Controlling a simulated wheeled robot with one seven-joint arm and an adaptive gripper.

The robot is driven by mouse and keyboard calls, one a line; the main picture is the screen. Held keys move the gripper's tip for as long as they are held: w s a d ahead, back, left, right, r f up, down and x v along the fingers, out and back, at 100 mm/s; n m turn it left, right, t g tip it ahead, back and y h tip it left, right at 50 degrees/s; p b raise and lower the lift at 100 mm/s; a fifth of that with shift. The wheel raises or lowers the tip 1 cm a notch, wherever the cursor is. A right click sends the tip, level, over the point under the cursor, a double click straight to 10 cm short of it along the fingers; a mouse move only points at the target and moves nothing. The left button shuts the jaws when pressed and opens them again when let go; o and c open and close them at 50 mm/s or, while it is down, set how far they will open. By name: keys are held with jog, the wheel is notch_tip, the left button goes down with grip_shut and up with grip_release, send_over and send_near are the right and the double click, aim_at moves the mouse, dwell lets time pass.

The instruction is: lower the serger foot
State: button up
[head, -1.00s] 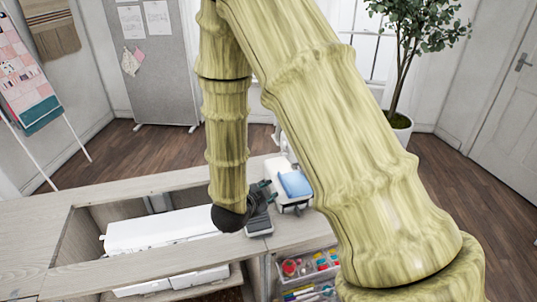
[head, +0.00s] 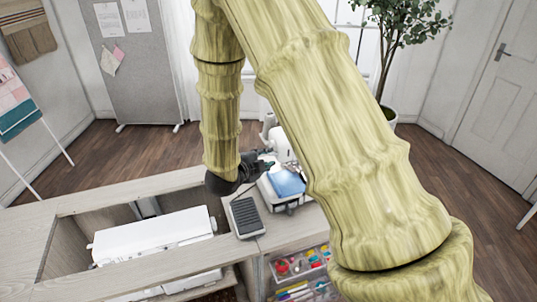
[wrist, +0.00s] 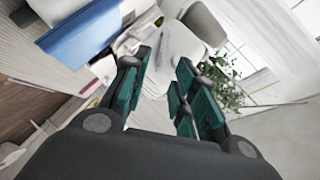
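The serger appears to be the white machine (head: 284,150) at the cabinet's back right, partly hidden behind my arm. A blue cloth or panel (head: 287,184) lies at its front. My gripper (head: 267,160) is just left of the machine, above the cabinet top. In the wrist view, its two teal-padded fingers (wrist: 169,88) are spread with nothing between them. The white machine (wrist: 178,46) lies beyond the fingertips, and the blue piece (wrist: 90,32) is at upper left. I cannot make out the presser foot or its lever.
A dark ridged pedal (head: 246,215) lies on the cabinet top in front of my gripper. A large white machine (head: 150,235) sits in the recess at left. A clear organizer (head: 300,265) with colourful supplies is at front right. A potted plant (head: 390,110) stands behind.

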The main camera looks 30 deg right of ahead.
jog(key=x, duration=0.2)
jog(key=shift+w+d+f, duration=0.1)
jog(key=shift+d+f, duration=0.05)
jog(key=shift+d, duration=0.2)
grip_shut()
